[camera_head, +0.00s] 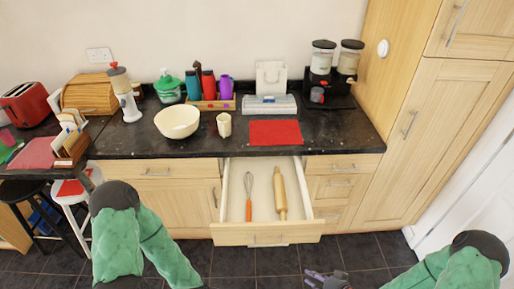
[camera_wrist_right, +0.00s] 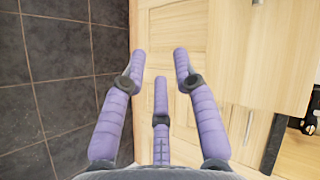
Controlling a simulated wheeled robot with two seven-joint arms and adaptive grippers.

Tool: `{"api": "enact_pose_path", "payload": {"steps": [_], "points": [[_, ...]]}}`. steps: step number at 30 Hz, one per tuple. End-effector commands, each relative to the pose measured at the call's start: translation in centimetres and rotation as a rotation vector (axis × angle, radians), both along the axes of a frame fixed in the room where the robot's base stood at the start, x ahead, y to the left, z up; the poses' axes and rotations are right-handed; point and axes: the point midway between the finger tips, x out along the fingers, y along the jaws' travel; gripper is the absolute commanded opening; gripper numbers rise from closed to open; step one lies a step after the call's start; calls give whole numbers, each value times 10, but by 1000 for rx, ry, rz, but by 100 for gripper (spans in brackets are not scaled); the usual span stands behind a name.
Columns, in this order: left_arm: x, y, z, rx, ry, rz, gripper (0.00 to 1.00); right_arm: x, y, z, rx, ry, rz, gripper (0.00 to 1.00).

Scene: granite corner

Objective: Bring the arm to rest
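My right gripper (camera_head: 326,280) shows at the bottom edge of the head view, low in front of the open drawer and over the dark floor. In the right wrist view its purple fingers (camera_wrist_right: 160,62) are spread apart with nothing between them. Light wood cabinet fronts lie beyond the fingertips there. My green right arm (camera_head: 450,270) comes in from the lower right. My green left arm (camera_head: 118,240) comes in at the lower left and bends down out of the frame, so my left gripper is hidden.
An open drawer (camera_head: 265,233) juts out from the counter, holding a whisk (camera_head: 249,198) and a rolling pin (camera_head: 280,195). The dark counter (camera_head: 340,135) carries a bowl (camera_head: 177,122), a red mat (camera_head: 275,132) and other kitchenware. Stools (camera_head: 70,195) stand at left.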

Motion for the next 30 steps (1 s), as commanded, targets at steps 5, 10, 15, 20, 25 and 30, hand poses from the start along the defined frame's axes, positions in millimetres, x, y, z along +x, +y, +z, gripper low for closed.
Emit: {"api": "enact_pose_path", "payload": {"steps": [5,10,15,20,25,30], "points": [[0,0,0,0,0,0,40,-3,32,-23,-178,106,100,30],[0,0,0,0,0,0,40,-25,60,-39,-329,226,228,30],[0,0,0,0,0,0,40,-59,85,-45,-440,344,373,30],[0,0,0,0,0,0,40,-84,98,-45,-494,421,468,30],[0,0,0,0,0,0,40,-95,103,-44,-512,453,507,30],[0,0,0,0,0,0,40,-96,103,-44,-513,454,507,30]]}}
